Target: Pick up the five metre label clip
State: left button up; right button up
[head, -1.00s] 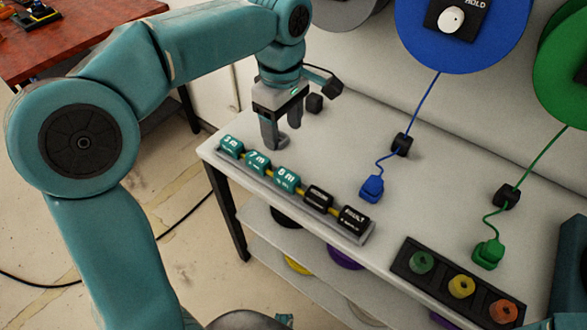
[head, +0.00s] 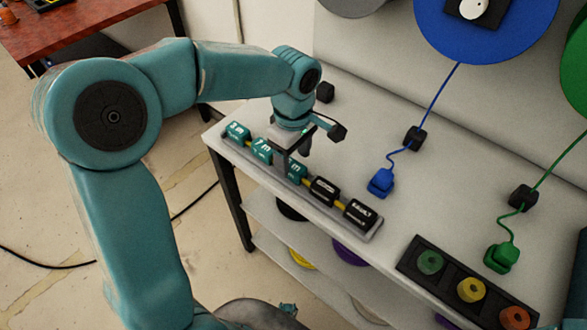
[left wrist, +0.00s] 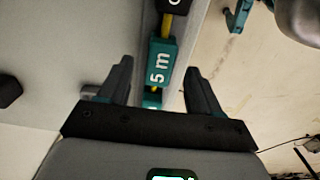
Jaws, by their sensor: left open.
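The teal five metre clip (head: 295,172) sits in the row on the grey rail, partly hidden by my left gripper in the head view. My left gripper (head: 291,158) is open above the row, pointing down. In the left wrist view the open left gripper (left wrist: 157,76) has one finger on each side of the clip, with a gap on both sides. I cannot tell whether the fingertips are down at the clip's height. My right gripper is not in view.
Teal clips (head: 262,151) and (head: 237,132) stand to the left in the row, and black clips (head: 323,191) and (head: 360,213) to the right. A blue plug (head: 381,182) lies behind the rail. A black tray (head: 450,281) with coloured knobs is at the right.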

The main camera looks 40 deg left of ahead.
aim_at(293, 165)
pick_arm(q)
notch_tip(293, 165, down, 3)
jog(key=shift+s+a, duration=0.1)
jog(key=shift+f, duration=0.4)
jog(key=shift+r, duration=0.1)
jog(key=shift+c, duration=0.6)
jog(key=c, duration=0.9)
